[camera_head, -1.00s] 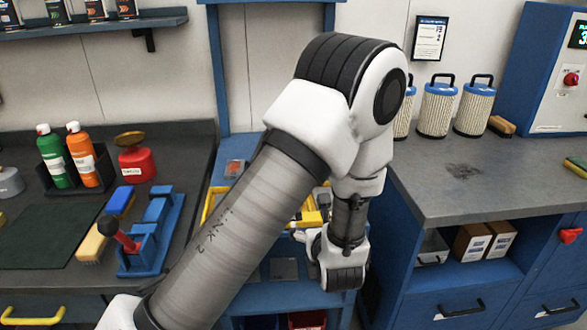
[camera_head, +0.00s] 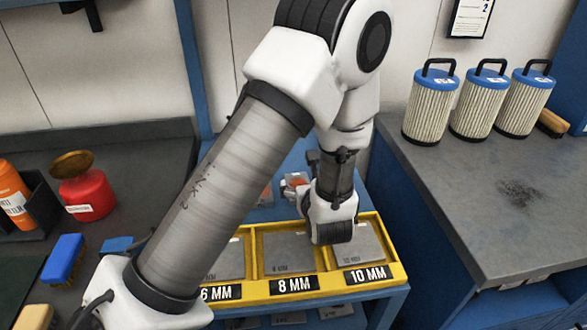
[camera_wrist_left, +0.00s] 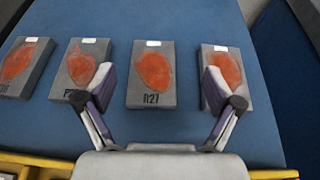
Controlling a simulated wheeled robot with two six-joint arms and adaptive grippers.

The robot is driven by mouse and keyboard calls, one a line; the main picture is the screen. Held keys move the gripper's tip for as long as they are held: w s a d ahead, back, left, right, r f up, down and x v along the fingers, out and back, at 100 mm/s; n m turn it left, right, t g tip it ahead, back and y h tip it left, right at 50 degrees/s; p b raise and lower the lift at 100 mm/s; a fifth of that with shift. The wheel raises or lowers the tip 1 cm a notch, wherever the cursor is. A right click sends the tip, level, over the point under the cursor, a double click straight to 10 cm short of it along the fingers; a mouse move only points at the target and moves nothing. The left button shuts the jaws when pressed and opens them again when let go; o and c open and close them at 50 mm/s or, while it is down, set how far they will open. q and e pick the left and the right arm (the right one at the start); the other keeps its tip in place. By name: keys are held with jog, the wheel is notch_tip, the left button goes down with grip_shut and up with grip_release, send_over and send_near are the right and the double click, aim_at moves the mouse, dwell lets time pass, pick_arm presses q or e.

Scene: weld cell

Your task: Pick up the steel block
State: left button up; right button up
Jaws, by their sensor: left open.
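Several grey steel blocks with orange-red patches lie in a row on a blue surface in the left wrist view. One block (camera_wrist_left: 152,90), marked R27, lies near the middle; others lie to its left (camera_wrist_left: 80,68), at the far left (camera_wrist_left: 25,66) and to its right (camera_wrist_left: 226,80). My left gripper (camera_wrist_left: 157,78) is open, with its two fingers apart on either side of the R27 block in the picture. I cannot tell its height above it. In the head view, a block (camera_head: 265,196) shows partly behind my left arm, which hides most of the row. My right gripper is not in view.
A yellow tray (camera_head: 330,289) with grey plates in compartments marked 6, 8 and 10 MM stands in front of the blocks. A grey bench (camera_head: 450,200) with blue-capped filters (camera_head: 430,105) is at right. A red can (camera_head: 85,195) stands on the left bench.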

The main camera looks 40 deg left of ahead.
aim_at(297, 179)
pick_arm(q)
jog(key=shift+w+a, duration=0.2)
jog(key=shift+a, duration=0.1)
jog(key=shift+w+a+f, duration=0.1)
jog(key=shift+w+a, duration=0.05)
jog(key=shift+a, duration=0.1)
jog(key=x, duration=0.2)
jog(key=p+x, duration=0.1)
jog(key=x, duration=0.1)
jog(key=p+x, duration=0.1)
jog(key=x, duration=0.1)
jog(key=shift+s+a+f, duration=0.15)
jog(key=shift+s+f, duration=0.25)
jog(key=shift+f, duration=0.05)
jog(key=shift+s, duration=0.1)
jog(key=shift+d+r, duration=0.1)
jog(key=shift+d, duration=0.1)
jog(key=c, duration=1.6)
grip_shut()
jog(key=shift+r, duration=0.1)
